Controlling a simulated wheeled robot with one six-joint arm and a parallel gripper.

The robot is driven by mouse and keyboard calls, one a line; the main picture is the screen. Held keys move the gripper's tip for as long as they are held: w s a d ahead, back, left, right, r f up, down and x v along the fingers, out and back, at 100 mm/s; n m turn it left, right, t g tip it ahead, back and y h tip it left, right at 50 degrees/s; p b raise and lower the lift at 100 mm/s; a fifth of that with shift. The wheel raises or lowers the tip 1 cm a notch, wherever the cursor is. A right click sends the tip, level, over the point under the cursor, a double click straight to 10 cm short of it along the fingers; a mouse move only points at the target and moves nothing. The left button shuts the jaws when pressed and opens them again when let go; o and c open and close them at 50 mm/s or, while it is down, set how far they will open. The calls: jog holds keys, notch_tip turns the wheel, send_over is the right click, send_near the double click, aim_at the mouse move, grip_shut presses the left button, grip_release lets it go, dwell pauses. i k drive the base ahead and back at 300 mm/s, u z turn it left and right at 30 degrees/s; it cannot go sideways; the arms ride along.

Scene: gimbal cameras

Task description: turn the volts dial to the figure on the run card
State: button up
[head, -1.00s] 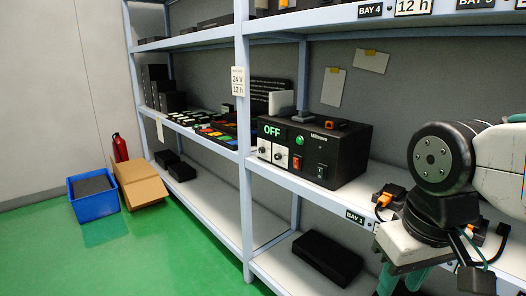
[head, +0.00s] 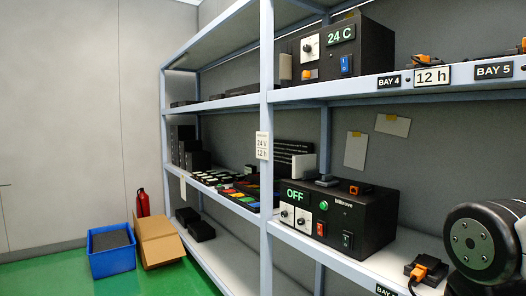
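The run card (head: 262,146) hangs on the shelf upright and reads 24 V and 12 h, with a smaller line above too fine to read. A black power unit (head: 370,229) stands on the middle shelf, its green display (head: 295,195) showing OFF. Below the display are two white dial plates with dark knobs, a left dial (head: 285,214) and a right dial (head: 302,218). Their markings are too small to tell which is volts or where each points. My arm shows at the lower right; my gripper is out of view.
Another black unit (head: 366,51) on the upper shelf displays 24 C and has its own dial (head: 308,46). A charger with an orange plug (head: 427,268) sits right of the power unit, near my arm. A blue crate (head: 111,262) and a cardboard box (head: 158,243) stand on the floor.

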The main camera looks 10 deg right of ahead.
aim_at(284, 214)
jog(key=k, duration=0.55)
jog(key=u, duration=0.8)
jog(key=i, duration=1.15)
jog(key=z, duration=0.7)
jog(key=i, duration=0.3)
jog(key=z, duration=0.3)
